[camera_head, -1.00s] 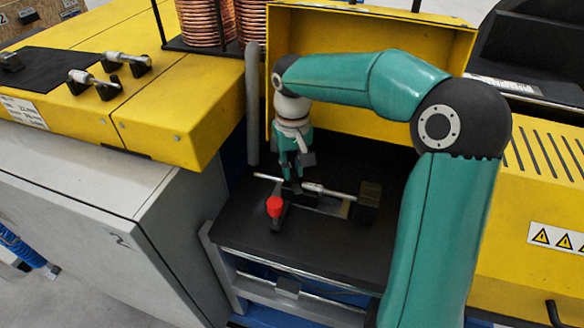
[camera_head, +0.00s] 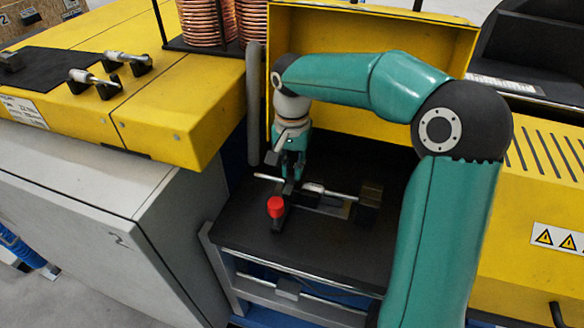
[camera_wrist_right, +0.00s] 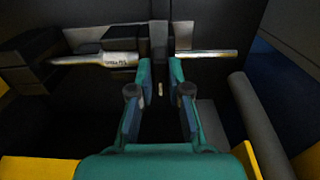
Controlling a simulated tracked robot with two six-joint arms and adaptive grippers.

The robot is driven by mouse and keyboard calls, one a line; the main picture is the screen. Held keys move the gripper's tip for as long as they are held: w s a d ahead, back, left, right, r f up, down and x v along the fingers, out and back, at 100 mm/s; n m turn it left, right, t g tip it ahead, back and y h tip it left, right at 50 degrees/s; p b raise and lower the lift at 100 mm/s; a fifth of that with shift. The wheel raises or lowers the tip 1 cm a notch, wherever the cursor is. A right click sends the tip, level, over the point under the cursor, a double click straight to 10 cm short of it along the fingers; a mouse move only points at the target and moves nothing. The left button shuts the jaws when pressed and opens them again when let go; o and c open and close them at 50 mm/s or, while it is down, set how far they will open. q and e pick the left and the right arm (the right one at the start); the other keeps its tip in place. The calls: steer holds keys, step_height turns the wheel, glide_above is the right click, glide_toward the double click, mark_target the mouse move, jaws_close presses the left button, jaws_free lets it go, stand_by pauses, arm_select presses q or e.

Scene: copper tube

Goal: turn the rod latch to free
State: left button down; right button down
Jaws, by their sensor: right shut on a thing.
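The silver rod (camera_head: 330,193) lies across a black fixture on the dark bench, with its thicker sleeve towards the block at right. In the right wrist view, the rod (camera_wrist_right: 212,53) runs across the top. A red knob (camera_head: 275,207) stands at the fixture's left front, beside the rod. My right gripper (camera_head: 290,184) points down at the rod, just behind the knob. In the wrist view, its fingers (camera_wrist_right: 160,72) close around a narrow dark piece, which seems to be the rod latch (camera_wrist_right: 159,34). The latch's lower part is hidden. My left gripper is not in view.
A black block (camera_head: 370,194) stands at the rod's right end. A yellow panel (camera_head: 370,30) rises behind the bench, and a grey upright tube (camera_head: 253,105) stands at its left. Copper coils (camera_head: 208,22) stand at the back. The bench's front right is clear.

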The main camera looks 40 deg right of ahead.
mark_target(292, 171)
stand_by(0.4)
steer(key=c, duration=1.1)
jaws_free()
step_height(292, 171, up, 12)
steer(key=shift+f, duration=0.1)
